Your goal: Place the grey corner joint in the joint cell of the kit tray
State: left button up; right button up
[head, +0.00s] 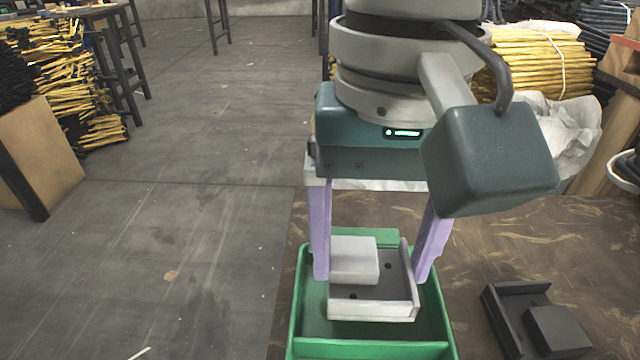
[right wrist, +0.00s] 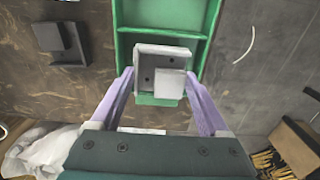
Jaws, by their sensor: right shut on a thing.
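The grey corner joint (head: 362,290) is a light plate with raised edges, a block and dark holes. My right gripper (head: 370,276) is shut on it, with one purple finger on each side. It also shows between the fingers in the right wrist view (right wrist: 160,72). The green kit tray (head: 372,349) lies beneath it, with a divider across it. The joint overlaps the far cell in the head view; I cannot tell whether it touches the floor there. The joint and fingers hide part of that cell. My left gripper is not in view.
A similar dark corner joint (head: 535,325) lies on the brown table (head: 480,245), right of the tray. It also shows in the right wrist view (right wrist: 60,42). Crumpled white wrapping (head: 565,130) lies behind my right arm. Table between tray and dark joint is clear.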

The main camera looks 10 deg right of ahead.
aim_at(372, 266)
jog(key=shift+f, duration=1.55)
jog(key=shift+f+b, duration=0.15)
jog(key=shift+b, duration=0.25)
jog(key=o, duration=1.2)
jog(key=shift+r+p, duration=0.3)
notch_tip(372, 266, up, 11)
jog(key=shift+f+p, duration=0.1)
jog(key=shift+p, duration=1)
jog(key=shift+r, duration=0.5)
